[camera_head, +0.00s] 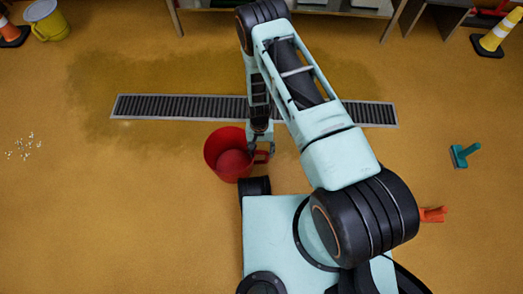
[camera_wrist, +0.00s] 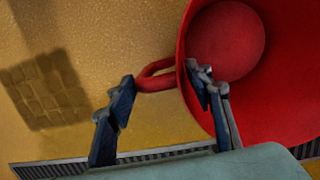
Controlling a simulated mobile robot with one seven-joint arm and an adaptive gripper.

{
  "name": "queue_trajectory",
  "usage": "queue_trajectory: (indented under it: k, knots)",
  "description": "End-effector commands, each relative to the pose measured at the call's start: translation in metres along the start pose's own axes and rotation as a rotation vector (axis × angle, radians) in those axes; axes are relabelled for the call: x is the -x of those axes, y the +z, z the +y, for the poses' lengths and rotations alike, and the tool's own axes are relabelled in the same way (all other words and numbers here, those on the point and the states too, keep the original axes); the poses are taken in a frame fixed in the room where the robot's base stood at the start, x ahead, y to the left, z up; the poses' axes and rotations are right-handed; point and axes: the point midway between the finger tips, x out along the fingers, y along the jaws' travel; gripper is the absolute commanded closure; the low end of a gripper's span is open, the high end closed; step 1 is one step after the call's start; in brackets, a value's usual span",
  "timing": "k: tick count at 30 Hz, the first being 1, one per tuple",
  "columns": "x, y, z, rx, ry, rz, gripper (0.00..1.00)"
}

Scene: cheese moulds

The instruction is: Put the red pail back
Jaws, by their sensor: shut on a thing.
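The red pail (camera_head: 214,142) is beside the front left of my base, its open top facing the head camera, and it looks empty. Its loop handle (camera_head: 262,157) sticks out to the right. My gripper (camera_head: 258,148) is at that handle, partly hidden by the arm. In the wrist view, the fingers of my gripper (camera_wrist: 160,78) stand on either side of the handle (camera_wrist: 150,83), one by the pail's rim (camera_wrist: 183,60). My gripper is shut on the handle. I cannot tell whether the pail rests on the floor or hangs just above it.
A floor drain grate (camera_head: 170,106) runs behind the pail across a darker floor patch. White bits (camera_head: 22,147) lie at left. A teal tool (camera_head: 463,155) and an orange item (camera_head: 432,214) are at right. A yellow pail (camera_head: 46,20) and cones (camera_head: 497,33) stand at back.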

Motion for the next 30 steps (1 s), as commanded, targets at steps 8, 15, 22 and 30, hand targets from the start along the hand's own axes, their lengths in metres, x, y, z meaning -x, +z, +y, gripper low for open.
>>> queue_trajectory:
  k: [8, 15, 22, 30]
  knots:
    - [-0.002, -0.001, 0.000, 0.000, 0.000, 0.000, 0.47]
    - [-0.002, 0.000, 0.000, 0.000, 0.000, 0.000, 0.35]
    - [0.002, 0.000, 0.000, 0.000, 0.000, 0.000, 0.35]
    - [0.056, -0.001, 0.000, 0.000, -0.001, 0.002, 0.35]
